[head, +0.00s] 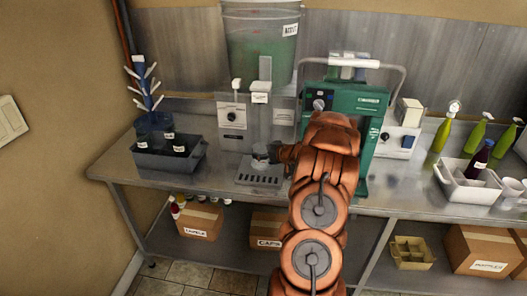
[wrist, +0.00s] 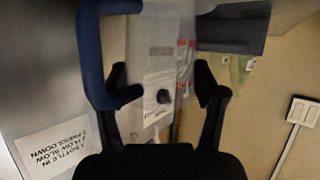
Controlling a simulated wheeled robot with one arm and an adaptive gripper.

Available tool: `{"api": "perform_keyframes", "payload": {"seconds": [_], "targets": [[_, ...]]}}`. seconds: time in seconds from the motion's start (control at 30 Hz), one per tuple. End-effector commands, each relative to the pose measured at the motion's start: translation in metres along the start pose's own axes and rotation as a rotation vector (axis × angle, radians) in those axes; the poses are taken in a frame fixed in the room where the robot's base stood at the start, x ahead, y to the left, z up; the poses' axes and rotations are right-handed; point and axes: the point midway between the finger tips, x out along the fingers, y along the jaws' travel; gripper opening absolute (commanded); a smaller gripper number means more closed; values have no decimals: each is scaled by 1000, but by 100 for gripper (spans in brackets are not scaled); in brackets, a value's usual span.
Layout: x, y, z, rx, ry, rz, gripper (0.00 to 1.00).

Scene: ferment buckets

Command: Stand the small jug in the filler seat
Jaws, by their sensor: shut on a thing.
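In the wrist view a see-through body with a blue handle (wrist: 92,60), which looks like the small jug (wrist: 160,45), is between the two fingers of my gripper (wrist: 162,95). My gripper is shut on it. In the head view my gripper (head: 272,153) is at the filler, low in front of its clear column (head: 265,125) and above the slotted drip tray (head: 258,180). The jug is small and largely hidden there. I cannot tell whether its base touches the seat.
The filler's control box (head: 232,125) stands to the left and a green machine (head: 357,112) close on the right. A large green bucket (head: 262,45) is behind. A dark crate of bottles (head: 150,160) is at left. The steel bench (head: 215,175) is clear between crate and filler.

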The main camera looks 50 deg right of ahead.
Motion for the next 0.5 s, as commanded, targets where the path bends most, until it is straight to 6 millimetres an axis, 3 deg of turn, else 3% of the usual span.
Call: {"api": "perform_keyframes", "payload": {"seconds": [0.2, 0.23, 0.5], "targets": [[1, -2, 7, 5, -10, -2, 38], [1, -2, 7, 5, -10, -2, 72], [1, -1, 5, 4, -7, -2, 99]]}}
